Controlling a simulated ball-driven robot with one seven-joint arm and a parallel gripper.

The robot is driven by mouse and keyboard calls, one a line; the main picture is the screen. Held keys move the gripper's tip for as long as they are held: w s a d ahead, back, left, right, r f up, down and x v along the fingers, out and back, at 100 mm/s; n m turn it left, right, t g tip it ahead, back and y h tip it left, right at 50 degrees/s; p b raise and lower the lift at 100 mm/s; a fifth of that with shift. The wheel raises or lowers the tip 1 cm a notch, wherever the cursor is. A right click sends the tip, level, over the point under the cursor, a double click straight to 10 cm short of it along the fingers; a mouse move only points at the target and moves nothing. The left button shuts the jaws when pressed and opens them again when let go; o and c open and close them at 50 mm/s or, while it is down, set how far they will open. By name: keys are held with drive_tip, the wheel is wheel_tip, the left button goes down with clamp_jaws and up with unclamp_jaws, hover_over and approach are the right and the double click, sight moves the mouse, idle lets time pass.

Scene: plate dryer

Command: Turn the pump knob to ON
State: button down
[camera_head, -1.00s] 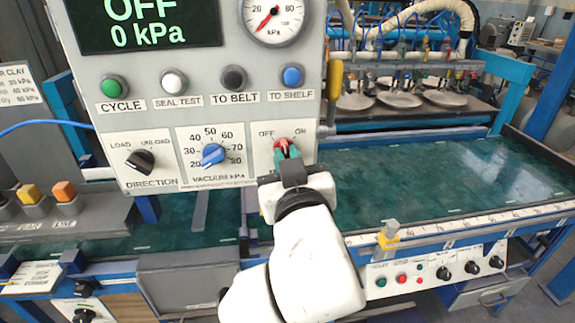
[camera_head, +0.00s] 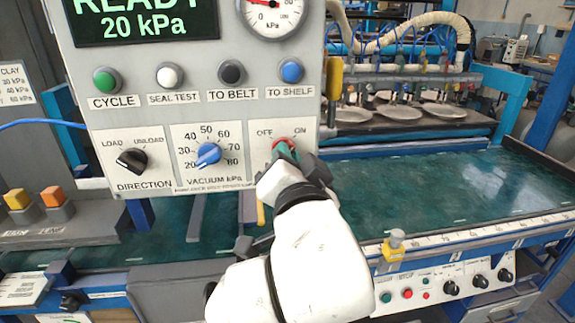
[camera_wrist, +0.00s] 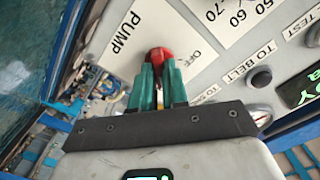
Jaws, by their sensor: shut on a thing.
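The red pump knob (camera_wrist: 159,56) sits on a white plate marked PUMP (camera_wrist: 126,30) in the wrist view, with OFF and ON labels in the head view. My gripper (camera_wrist: 158,72) has its green fingers shut on the knob. In the head view the gripper (camera_head: 285,150) covers most of the knob, and only a little red shows at its top. The exact pointer angle is hidden. The gauge (camera_head: 272,12) is partly cut off at the top.
The blue vacuum knob (camera_head: 208,154) and black direction knob (camera_head: 132,160) are left of the pump knob. Several push buttons (camera_head: 231,73) sit above. A yellow-and-grey post (camera_head: 393,245) stands on the front rail, right of my arm. The green belt (camera_head: 440,185) is clear.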

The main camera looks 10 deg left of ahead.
drive_tip(key=shift+f+m, duration=0.1)
drive_tip(key=shift+m, duration=0.5)
drive_tip(key=c, duration=1.1)
unclamp_jaws()
drive_tip(key=shift+c, duration=0.2)
drive_tip(key=b+v, duration=0.1)
drive_tip(key=v, duration=0.9)
drive_tip(key=shift+s, duration=0.4)
drive_tip(key=shift+d, duration=0.1)
